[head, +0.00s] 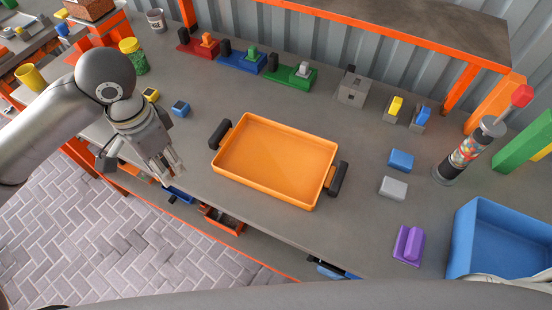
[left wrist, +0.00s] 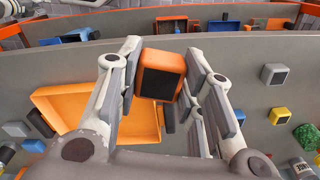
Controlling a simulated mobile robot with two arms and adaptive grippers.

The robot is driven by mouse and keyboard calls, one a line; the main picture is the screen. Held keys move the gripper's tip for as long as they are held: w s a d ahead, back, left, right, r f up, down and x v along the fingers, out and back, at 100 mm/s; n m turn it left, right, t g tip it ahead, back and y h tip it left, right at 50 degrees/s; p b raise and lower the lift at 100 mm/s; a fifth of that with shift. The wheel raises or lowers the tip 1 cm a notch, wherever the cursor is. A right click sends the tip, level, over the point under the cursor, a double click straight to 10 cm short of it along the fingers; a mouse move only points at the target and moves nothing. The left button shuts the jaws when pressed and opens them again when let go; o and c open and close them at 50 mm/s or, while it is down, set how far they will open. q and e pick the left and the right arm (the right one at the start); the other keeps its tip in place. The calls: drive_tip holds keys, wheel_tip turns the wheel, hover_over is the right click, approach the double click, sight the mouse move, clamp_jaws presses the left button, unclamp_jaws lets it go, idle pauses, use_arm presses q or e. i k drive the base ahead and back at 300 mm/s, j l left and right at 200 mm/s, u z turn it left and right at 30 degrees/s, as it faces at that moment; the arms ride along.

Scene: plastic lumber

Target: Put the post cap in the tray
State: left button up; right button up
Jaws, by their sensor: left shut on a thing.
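The post cap (left wrist: 162,75), an orange block with a dark face, is between the fingers of my left gripper in the left wrist view. My left gripper (head: 172,170) is shut on it, over the front part of the bench left of the tray. In the head view the cap is hidden by the gripper. The orange tray (head: 275,160) with black handles lies on the bench, empty; it also shows in the left wrist view (left wrist: 70,105). My right gripper is not in view.
A blue cap (head: 180,109) and a yellow cap (head: 151,95) lie behind the gripper. Blue (head: 401,160), grey (head: 393,187) and purple (head: 408,245) pieces lie right of the tray. A blue bin (head: 500,240) stands far right. The bench between gripper and tray is clear.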

sight(304, 157)
drive_tip(key=i+j, duration=0.15)
drive_tip(key=j, duration=0.2)
drive_tip(key=i+j, duration=0.1)
drive_tip(key=j, duration=0.3)
drive_tip(key=i+j+z, duration=0.1)
drive_tip(key=j, duration=0.25)
drive_tip(key=i+j, duration=0.2)
drive_tip(key=j, duration=0.15)
drive_tip(key=j+z, duration=0.1)
drive_tip(key=z, duration=2.4)
